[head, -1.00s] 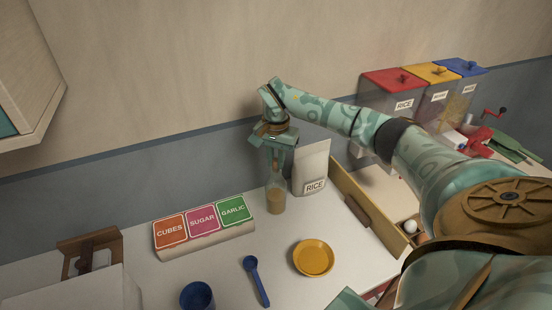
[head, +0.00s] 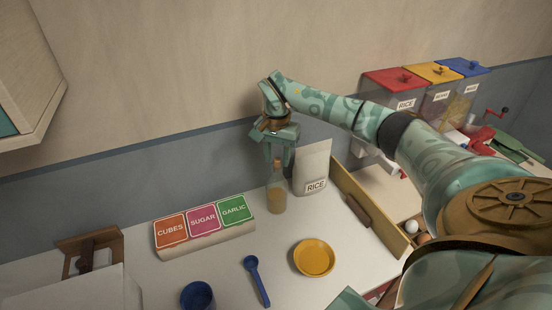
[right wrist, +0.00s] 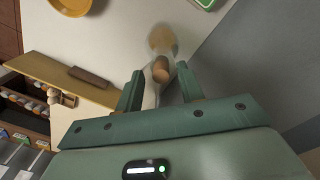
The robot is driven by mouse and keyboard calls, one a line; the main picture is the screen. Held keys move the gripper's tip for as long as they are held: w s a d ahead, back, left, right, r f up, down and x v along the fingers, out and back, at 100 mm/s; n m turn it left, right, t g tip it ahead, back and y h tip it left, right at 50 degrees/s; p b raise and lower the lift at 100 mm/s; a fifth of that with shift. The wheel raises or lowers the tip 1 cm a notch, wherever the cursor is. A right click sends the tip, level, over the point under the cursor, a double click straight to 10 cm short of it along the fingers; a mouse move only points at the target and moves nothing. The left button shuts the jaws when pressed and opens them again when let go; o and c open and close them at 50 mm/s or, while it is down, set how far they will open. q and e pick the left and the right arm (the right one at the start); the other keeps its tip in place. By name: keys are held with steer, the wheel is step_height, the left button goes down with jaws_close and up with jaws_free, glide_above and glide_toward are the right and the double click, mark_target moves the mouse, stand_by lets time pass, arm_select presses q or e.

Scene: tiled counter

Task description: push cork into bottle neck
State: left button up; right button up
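A clear bottle (head: 277,194) with tan contents stands upright on the counter left of the rice bag. The brown cork (right wrist: 161,69) shows at the bottle's mouth, in line with the neck; how deep it sits I cannot tell. The bottle also shows beyond the cork in the right wrist view (right wrist: 162,40). My right gripper (head: 279,162) is above the bottle, pointing down. Its two fingers are apart, one on each side of the cork, with gaps visible in the right wrist view (right wrist: 158,85). My left gripper is out of view.
A label block (head: 203,226) is left. A yellow dish (head: 314,258), blue spoon (head: 256,280) and blue cup (head: 197,296) lie in front.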

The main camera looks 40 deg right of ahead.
mark_target(277, 160)
step_height(277, 160, up, 11)
steer(key=p, duration=0.1)
steer(key=shift+f, duration=0.15)
stand_by(0.4)
